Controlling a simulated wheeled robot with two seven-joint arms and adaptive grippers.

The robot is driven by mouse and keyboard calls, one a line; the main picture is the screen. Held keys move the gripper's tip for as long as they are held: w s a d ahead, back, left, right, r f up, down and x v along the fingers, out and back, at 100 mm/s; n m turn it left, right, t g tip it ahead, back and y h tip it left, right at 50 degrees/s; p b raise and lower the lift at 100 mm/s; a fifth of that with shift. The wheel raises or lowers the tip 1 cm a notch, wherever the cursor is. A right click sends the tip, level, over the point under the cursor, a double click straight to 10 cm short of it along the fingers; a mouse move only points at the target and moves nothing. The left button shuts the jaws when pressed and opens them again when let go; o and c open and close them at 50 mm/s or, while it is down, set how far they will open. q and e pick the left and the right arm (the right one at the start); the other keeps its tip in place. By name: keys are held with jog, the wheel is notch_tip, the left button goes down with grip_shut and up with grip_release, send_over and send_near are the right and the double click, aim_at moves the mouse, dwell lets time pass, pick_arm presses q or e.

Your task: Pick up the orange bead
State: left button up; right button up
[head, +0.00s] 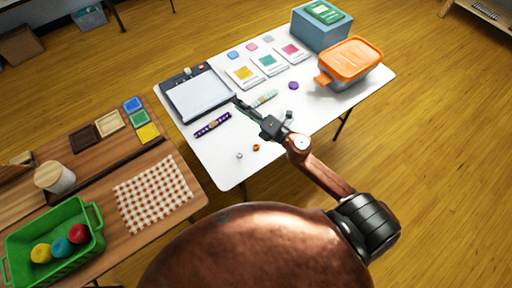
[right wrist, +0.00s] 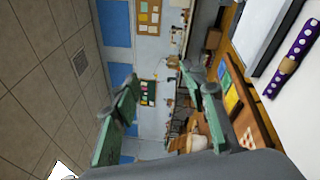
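The orange bead (head: 256,147) is small and lies on the white table (head: 225,168) near its front edge, in the head view. A small grey bead (head: 239,155) lies to its left. My right gripper (head: 240,103) is over the middle of the table, beyond the orange bead and pointing away to the upper left. In the right wrist view its two fingers (right wrist: 158,82) stand apart with nothing between them. The bead does not show in that view. My left gripper is not in view.
A purple dotted strap (head: 212,125), a pale strap (head: 264,98) and a purple disc (head: 293,85) lie on the table. A clipboard-like tray (head: 198,95) is at the left. An orange-lidded tub (head: 350,60) and blue box (head: 320,32) stand back right. A wooden table (head: 190,205) adjoins left.

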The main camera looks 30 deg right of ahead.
jog(key=a+f+n+g+y, duration=0.25)
jog(key=a+n+y, duration=0.2)
jog(key=n, duration=0.25)
jog(key=n+g+h, duration=0.7)
jog(key=n+g, duration=0.5)
send_near(258, 146)
jog(key=a, duration=0.2)
jog(key=shift+h, duration=0.25)
jog(key=x, duration=0.5)
jog(key=d+x, duration=0.1)
jog(key=x, duration=0.1)
jog(key=shift+w+f, duration=0.15)
jog(key=shift+f, duration=0.2)
jog(key=shift+w+f+n, duration=0.1)
jog(key=shift+f+n, duration=0.2)
jog(key=shift+f, duration=0.15)
jog(key=shift+c, duration=0.4)
jog(key=c, duration=0.7)
